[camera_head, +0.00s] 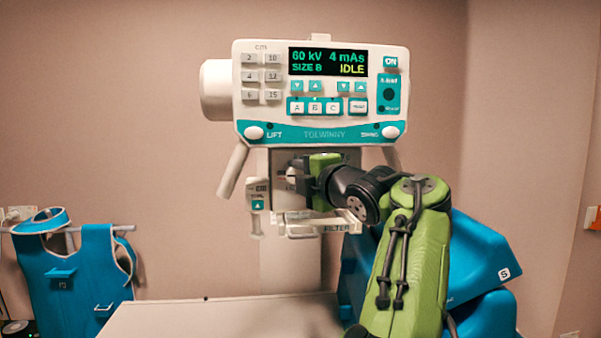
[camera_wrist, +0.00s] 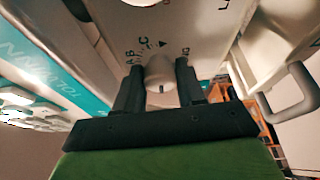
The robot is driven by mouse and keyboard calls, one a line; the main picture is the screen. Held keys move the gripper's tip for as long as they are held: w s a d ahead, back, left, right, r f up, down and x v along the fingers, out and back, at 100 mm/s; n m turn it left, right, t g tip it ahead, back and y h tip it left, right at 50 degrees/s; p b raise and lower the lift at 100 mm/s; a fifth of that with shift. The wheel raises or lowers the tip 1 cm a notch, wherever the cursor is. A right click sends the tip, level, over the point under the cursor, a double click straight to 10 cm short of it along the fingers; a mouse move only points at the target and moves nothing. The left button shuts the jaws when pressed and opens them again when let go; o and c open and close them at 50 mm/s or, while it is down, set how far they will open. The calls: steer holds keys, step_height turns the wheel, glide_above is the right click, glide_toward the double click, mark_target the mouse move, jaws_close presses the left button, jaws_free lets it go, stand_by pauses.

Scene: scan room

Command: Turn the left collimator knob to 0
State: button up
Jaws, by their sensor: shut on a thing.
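The white collimator knob (camera_wrist: 160,73) sits between the two black fingers of my gripper (camera_wrist: 159,67) in the wrist view. The fingers are shut on its sides. A short dark mark shows on the knob's near face. Small dark letters, A, B and C among them, and a black triangle are printed on the white panel (camera_wrist: 180,22) beyond it; I cannot make out a 0. In the head view my gripper (camera_head: 302,176) reaches in from the right to the collimator housing (camera_head: 262,164) under the console. The knob is mostly hidden there by the gripper.
The console (camera_head: 320,125) with its lit display hangs just above my gripper. A filter tray (camera_head: 300,231) sticks out just below. A table top (camera_head: 215,318) lies lower down. Blue aprons (camera_head: 80,265) hang at left; a blue padded piece (camera_head: 480,262) stands behind my arm.

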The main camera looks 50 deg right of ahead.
steer(key=shift+n, duration=0.3)
steer(key=o, duration=1)
steer(key=shift+w, duration=0.1)
steer(key=shift+o, duration=0.2)
steer(key=p+v, duration=0.7)
steer(key=v, duration=0.9)
steer(key=shift+r, duration=0.1)
